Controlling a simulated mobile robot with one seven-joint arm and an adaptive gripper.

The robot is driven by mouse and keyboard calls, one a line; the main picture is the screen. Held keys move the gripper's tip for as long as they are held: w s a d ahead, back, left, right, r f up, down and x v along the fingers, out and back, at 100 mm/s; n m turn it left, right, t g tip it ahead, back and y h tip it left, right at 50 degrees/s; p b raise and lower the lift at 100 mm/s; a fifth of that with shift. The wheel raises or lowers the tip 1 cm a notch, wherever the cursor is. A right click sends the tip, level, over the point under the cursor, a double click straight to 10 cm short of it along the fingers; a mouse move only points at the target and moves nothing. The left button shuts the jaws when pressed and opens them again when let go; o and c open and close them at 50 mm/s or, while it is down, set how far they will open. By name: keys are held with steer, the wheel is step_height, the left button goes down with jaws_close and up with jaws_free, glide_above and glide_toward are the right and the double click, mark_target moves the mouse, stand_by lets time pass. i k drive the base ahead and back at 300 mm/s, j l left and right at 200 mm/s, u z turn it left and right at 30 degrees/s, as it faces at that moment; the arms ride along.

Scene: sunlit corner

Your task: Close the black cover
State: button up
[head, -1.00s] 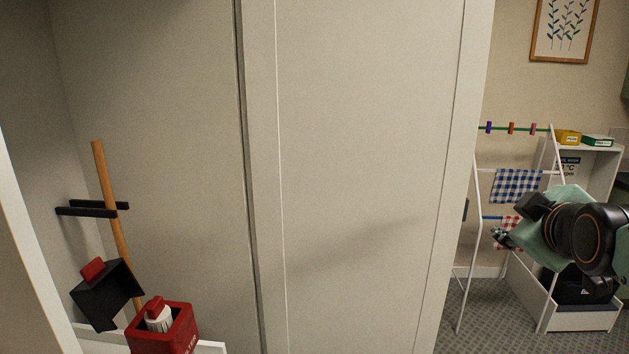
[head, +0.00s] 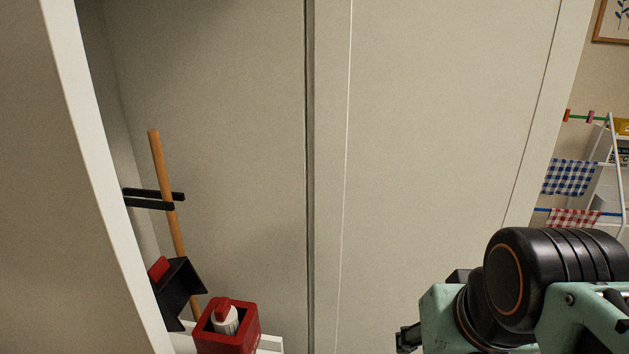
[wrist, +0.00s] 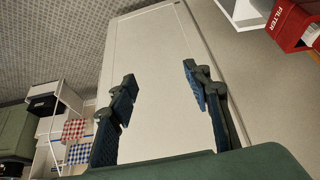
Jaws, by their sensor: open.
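I cannot make out a black cover for certain. In the wrist view a small black object (wrist: 42,104) sits in the white unit at the left; its details are too small to tell. My gripper (wrist: 159,75) is open and empty, its two fingers spread in front of the pale cabinet door (wrist: 160,60). The black object is well to the left of the fingers. In the head view my gripper shows only partly at the lower right, mostly behind my arm, against the cabinet door (head: 430,130).
The open cabinet compartment holds a wooden handle (head: 165,190), a black dustpan (head: 178,290) and a red filter box (head: 240,338). A drying rack with checked cloths (head: 570,177) stands at the right. Patterned floor (wrist: 50,40) is clear in the wrist view.

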mark_target(173, 281)
steer(key=i+u, duration=0.1)
steer(key=u, duration=0.35)
steer(key=l+u, duration=0.15)
steer(key=u, duration=0.35)
steer(key=i+l+u, duration=0.1)
steer(key=u, duration=0.35)
steer(key=l+u, duration=0.15)
steer(key=u, duration=0.3)
steer(key=i+l+u, duration=0.1)
steer(key=l, duration=0.2)
steer(key=i+l+u, duration=0.1)
steer(key=l, duration=0.25)
steer(key=k+j+z, duration=0.15)
steer(key=i+l+u, duration=0.2)
steer(key=i+l, duration=0.05)
